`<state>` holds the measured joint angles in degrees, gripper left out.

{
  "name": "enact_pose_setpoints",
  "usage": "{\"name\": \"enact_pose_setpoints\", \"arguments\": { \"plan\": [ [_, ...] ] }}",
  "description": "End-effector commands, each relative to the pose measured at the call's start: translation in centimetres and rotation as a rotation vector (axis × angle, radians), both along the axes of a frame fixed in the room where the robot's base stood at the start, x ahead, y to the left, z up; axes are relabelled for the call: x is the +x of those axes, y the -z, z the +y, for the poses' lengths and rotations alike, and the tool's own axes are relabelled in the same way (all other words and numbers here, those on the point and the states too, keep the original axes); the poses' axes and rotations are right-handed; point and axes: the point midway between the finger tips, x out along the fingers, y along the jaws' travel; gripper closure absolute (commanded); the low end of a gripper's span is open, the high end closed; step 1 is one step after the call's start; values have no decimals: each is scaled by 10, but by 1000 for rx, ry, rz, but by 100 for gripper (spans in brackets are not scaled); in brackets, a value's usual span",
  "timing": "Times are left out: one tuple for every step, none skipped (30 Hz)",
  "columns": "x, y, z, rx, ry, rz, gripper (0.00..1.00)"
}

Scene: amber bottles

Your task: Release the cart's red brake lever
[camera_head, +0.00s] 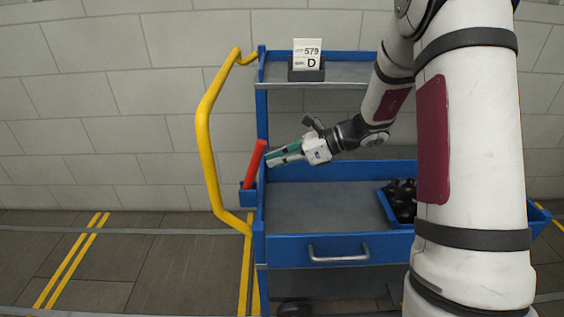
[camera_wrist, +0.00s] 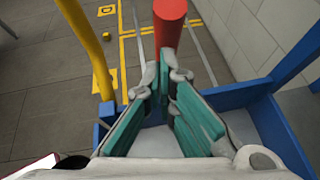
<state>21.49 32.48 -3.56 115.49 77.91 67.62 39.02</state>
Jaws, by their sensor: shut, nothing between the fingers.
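The red brake lever (camera_head: 255,165) stands at the left front post of the blue cart (camera_head: 262,205). It leans, its top toward the right, and its lower end sits in a small blue bracket (camera_head: 249,197). My gripper (camera_head: 270,158) is just right of the lever, at about the lever's mid-height. In the wrist view the red lever (camera_wrist: 168,28) rises just beyond the fingertips of my gripper (camera_wrist: 166,75). The teal-padded fingers converge at their tips and hold nothing. I cannot tell whether the tips touch the lever.
A yellow handle (camera_head: 204,130) curves out at the cart's left; it also shows in the wrist view (camera_wrist: 85,40). A sign reading 579 D (camera_head: 308,55) stands on the top shelf. A blue crate with dark bottles (camera_head: 402,200) sits right, partly behind my arm. Floor left is clear.

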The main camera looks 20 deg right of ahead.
Motion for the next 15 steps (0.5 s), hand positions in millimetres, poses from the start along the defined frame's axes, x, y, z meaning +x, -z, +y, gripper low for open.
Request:
{"name": "enact_pose_setpoints", "arguments": {
  "plan": [
    [0, 0, 0, 0, 0, 0, 100],
    [0, 0, 0, 0, 0, 0, 100],
    [0, 0, 0, 0, 0, 0, 100],
    [0, 0, 0, 0, 0, 0, 100],
    [0, 0, 0, 0, 0, 0, 100],
    [0, 0, 0, -1, 0, 0, 100],
    [0, -1, 0, -2, -1, 0, 100],
    [0, -1, 1, -4, -1, 1, 100],
    [0, -2, 1, -9, -1, 3, 100],
    [0, -3, 2, -13, -2, 4, 100],
    [0, -4, 3, -19, -2, 6, 100],
    [1, -5, 4, -28, -2, 9, 100],
    [1, -6, 5, -35, -2, 11, 100],
    [1, -6, 5, -41, -2, 13, 100],
    [1, -6, 6, -46, -1, 15, 100]
  ]
}}
